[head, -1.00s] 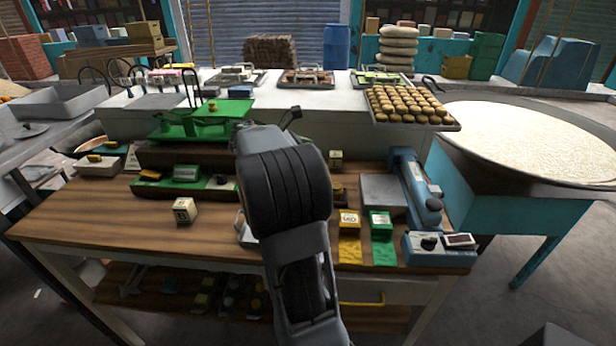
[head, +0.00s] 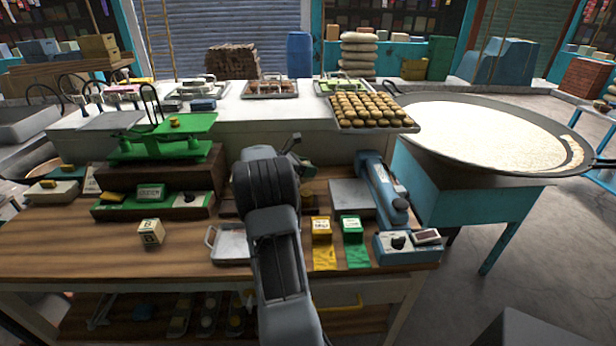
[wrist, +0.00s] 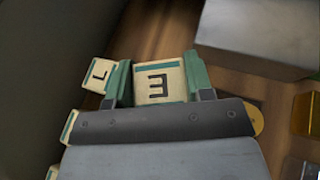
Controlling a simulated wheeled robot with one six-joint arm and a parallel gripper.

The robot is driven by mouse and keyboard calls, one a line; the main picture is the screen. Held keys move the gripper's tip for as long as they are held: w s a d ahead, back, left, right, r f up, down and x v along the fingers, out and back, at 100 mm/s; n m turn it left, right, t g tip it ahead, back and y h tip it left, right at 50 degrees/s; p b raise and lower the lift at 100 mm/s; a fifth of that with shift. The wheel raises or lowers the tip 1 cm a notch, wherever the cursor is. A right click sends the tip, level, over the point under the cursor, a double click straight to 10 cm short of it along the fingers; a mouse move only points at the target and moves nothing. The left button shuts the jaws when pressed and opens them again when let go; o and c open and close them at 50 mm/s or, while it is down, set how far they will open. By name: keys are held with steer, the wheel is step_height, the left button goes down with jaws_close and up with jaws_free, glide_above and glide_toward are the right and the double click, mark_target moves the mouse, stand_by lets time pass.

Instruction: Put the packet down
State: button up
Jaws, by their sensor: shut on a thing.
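The packet (wrist: 155,85) is a small cream block with a teal band and a dark letter mark. In the wrist view it sits between the green fingertips of my gripper (wrist: 160,78), which is shut on it. A second cream block with a letter (wrist: 98,73) is just left of the fingers. In the head view my arm hides the packet and most of the gripper; only a small green part shows beyond the arm. Another cream lettered block (head: 150,232) stands alone on the wooden table (head: 75,240).
A small metal tray (head: 230,246) lies left of my arm. Yellow (head: 321,230) and green (head: 352,229) boxes and a blue scale (head: 383,190) stand to its right. A green balance (head: 160,150) is at the back left. Bare wood surrounds the lone block.

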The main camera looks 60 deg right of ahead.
steer(key=shift+d+f, duration=0.4)
steer(key=shift+f, duration=1.55)
steer(key=shift+f, duration=0.2)
steer(key=o, duration=1)
steer(key=shift+o, duration=0.2)
